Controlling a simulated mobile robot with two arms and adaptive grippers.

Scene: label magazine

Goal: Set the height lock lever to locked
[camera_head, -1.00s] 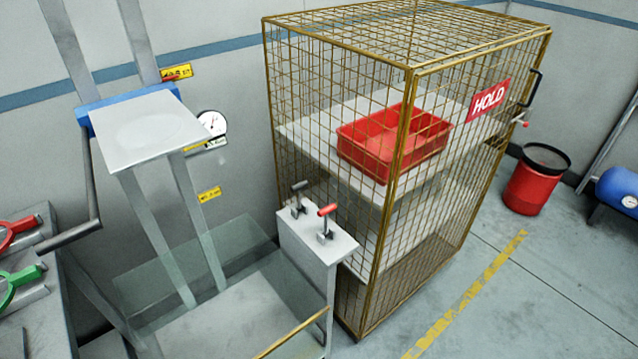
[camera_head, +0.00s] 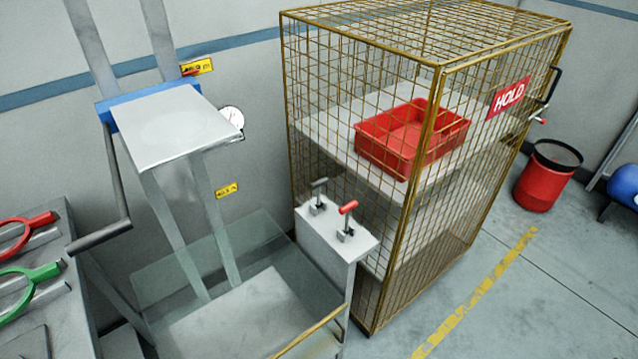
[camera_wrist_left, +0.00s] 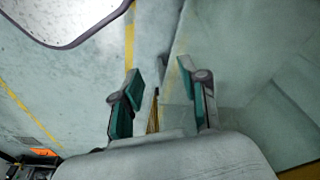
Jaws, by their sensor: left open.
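Two small levers stand on a pale box, one with a dark handle (camera_head: 319,184) and one with a red handle (camera_head: 348,207). A small red part (camera_head: 190,72) shows beside a yellow label (camera_head: 200,66) by the column of the press-like stand. I cannot tell which of these is the height lock lever, and the label text is too small to read. My left gripper (camera_wrist_left: 162,88) shows only in the left wrist view, with its green-padded fingers apart and nothing clearly between them. No lever is recognisable in that view. My right gripper is in neither view.
The stand has a flat pale plate (camera_head: 165,130), a long crank handle (camera_head: 118,190) and clear guard panels (camera_head: 165,285). A wire cage (camera_head: 440,180) holds a red tray (camera_head: 385,158). A bench with red and green clamps (camera_head: 35,275) is at left.

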